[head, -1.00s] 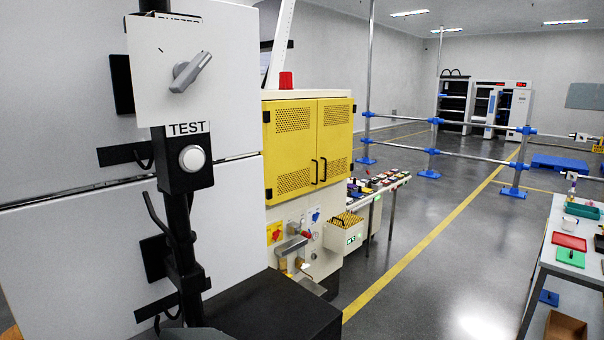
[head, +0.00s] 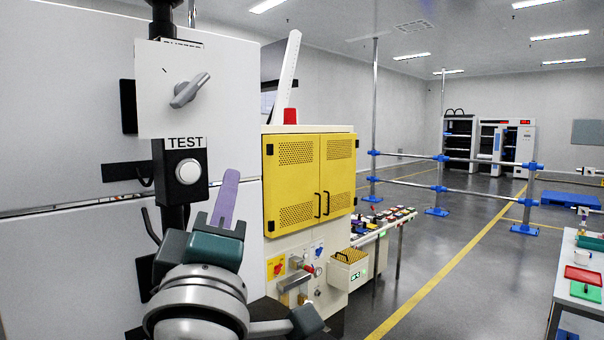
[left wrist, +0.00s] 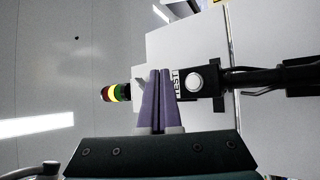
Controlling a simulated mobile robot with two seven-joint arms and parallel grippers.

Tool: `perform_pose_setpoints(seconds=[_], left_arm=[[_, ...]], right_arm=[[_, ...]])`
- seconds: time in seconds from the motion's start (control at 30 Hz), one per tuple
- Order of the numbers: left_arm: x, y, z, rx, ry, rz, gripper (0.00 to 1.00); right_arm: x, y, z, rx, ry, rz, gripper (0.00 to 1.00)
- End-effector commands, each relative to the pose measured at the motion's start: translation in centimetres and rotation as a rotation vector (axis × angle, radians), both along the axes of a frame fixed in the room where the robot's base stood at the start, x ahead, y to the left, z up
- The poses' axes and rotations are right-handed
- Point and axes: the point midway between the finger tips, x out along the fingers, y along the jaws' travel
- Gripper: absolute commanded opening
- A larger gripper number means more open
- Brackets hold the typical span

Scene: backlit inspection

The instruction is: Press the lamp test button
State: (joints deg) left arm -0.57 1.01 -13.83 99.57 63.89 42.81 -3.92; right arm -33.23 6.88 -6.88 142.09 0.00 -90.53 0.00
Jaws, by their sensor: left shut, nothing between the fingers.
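The lamp test button is a round white button (head: 188,171) on a black box under a "TEST" label (head: 184,143), on a dark upright post. It also shows in the left wrist view as a white disc (left wrist: 196,82), to the right of the fingertips. My left gripper (head: 229,176) has purple fingers, shut and empty. In the head view its fingertips are to the right of the button. In the left wrist view the fingers (left wrist: 159,72) are together, their tips near the label. I see no contact with the button. My right gripper is not in view.
A grey rotary knob (head: 188,92) on a white plate sits above the button. A red, yellow and green stack light (left wrist: 116,93) shows in the left wrist view. A yellow cabinet (head: 308,180) stands to the right. Open floor lies beyond it.

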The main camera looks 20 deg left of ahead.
Motion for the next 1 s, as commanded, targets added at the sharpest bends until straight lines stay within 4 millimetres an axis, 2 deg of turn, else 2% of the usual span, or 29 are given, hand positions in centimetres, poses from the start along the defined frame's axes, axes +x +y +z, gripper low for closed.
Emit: perform_pose_setpoints(seconds=[0.23,0.37,0.8,1.0], left_arm=[[0.0,0.1,0.1,0.002,-0.001,-0.001,0.00],[0.3,0.7,0.1,0.005,-0.001,-0.001,0.00],[2.5,6.1,0.0,0.006,-0.002,-0.001,0.00],[3.2,7.6,0.0,0.005,-0.001,-0.002,0.00]], right_arm=[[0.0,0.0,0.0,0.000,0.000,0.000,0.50],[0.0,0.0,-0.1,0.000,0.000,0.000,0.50],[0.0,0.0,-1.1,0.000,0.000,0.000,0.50],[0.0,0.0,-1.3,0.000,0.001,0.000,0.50]])
